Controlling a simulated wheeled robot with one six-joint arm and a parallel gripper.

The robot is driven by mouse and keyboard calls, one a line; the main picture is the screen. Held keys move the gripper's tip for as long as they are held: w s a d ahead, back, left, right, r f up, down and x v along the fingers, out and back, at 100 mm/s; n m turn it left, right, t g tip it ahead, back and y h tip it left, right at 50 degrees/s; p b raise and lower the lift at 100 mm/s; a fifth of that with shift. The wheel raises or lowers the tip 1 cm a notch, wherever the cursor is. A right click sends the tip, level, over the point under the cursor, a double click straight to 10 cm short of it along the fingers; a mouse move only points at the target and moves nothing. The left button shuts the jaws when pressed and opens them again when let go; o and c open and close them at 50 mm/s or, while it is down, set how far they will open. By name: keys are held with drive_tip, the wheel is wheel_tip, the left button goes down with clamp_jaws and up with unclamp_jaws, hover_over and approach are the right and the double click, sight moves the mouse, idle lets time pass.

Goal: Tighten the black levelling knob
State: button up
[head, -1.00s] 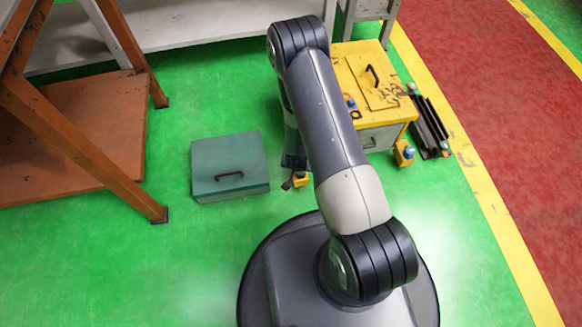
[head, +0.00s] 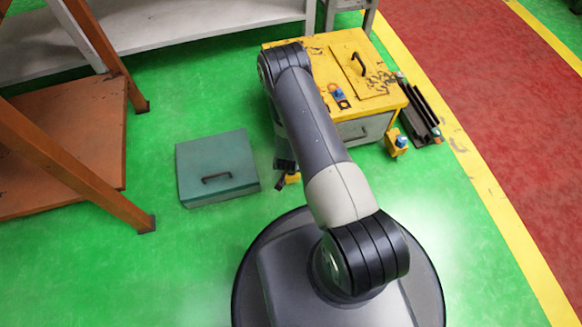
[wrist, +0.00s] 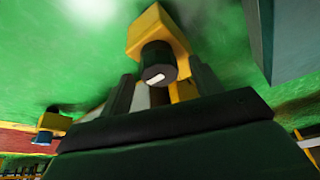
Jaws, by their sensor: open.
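The black levelling knob (wrist: 157,64) has a white mark on its end and sits on a yellow block (wrist: 155,32) in the wrist view. My gripper (wrist: 162,88) is open, with one dark finger on each side below the knob. The knob appears just beyond or between the fingertips; contact cannot be told. In the head view the yellow block (head: 293,178) shows small on the green floor, right of the teal box, with my gripper (head: 285,164) low over it. My arm hides part of that area.
A teal box (head: 217,167) with a handle lies left of my gripper. A yellow cabinet (head: 385,101) stands behind, and a yellow block with a blue knob (head: 397,142) sits at its right. An orange rack (head: 75,170) is at the left. Green floor between is clear.

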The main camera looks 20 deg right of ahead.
drive_tip(key=shift+c, duration=0.2)
drive_tip(key=c, duration=0.9)
drive_tip(key=shift+c, duration=0.2)
drive_tip(key=shift+m, duration=0.4)
